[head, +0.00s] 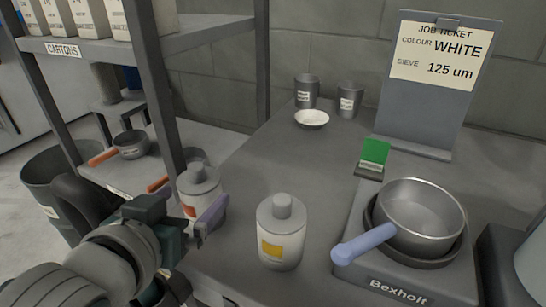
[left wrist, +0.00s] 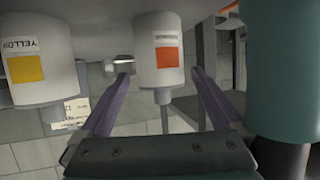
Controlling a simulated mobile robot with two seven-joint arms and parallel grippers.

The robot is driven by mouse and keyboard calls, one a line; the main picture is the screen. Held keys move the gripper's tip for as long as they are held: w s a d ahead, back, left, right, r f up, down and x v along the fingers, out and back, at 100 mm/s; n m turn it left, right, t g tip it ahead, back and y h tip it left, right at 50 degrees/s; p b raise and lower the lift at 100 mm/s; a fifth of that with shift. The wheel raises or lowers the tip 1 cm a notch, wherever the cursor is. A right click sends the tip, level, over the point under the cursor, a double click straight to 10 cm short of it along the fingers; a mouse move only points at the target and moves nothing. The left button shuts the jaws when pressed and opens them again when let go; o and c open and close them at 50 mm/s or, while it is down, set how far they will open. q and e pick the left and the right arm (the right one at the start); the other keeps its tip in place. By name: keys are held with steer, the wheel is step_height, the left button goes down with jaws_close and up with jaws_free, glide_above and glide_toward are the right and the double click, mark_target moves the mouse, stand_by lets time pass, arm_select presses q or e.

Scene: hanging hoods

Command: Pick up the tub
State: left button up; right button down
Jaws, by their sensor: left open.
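A white tub with a grey knobbed lid and an orange-red label (head: 199,188) stands near the table's left edge, partly hidden by my left gripper (head: 203,212). In the left wrist view, which is upside down, this tub (left wrist: 158,45) shows between the two purple fingers of my left gripper (left wrist: 162,72). The fingers are apart and I see no clear contact with the tub. A second white tub with a yellow label (head: 281,232) stands to its right, and it also shows in the left wrist view (left wrist: 38,60). My right gripper is not in view.
A scale (head: 405,283) with a steel pan (head: 422,215) on it stands at the right. Two small cups (head: 306,92) (head: 349,100), a white dish (head: 312,119) and a job ticket board (head: 430,110) are behind. A shelf rack (head: 160,90) is at left.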

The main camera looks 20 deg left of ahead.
arm_select(q)
steer(key=shift+x, duration=0.85)
steer(key=b+x, duration=0.1)
steer(key=x, duration=0.1)
steer(key=b+x, duration=0.1)
steer(key=x, duration=0.2)
steer(key=shift+w, duration=0.4)
steer(key=c, duration=0.7)
steer(key=shift+r, duration=0.1)
steer(key=shift+c, duration=0.8)
steer(key=shift+r, duration=0.1)
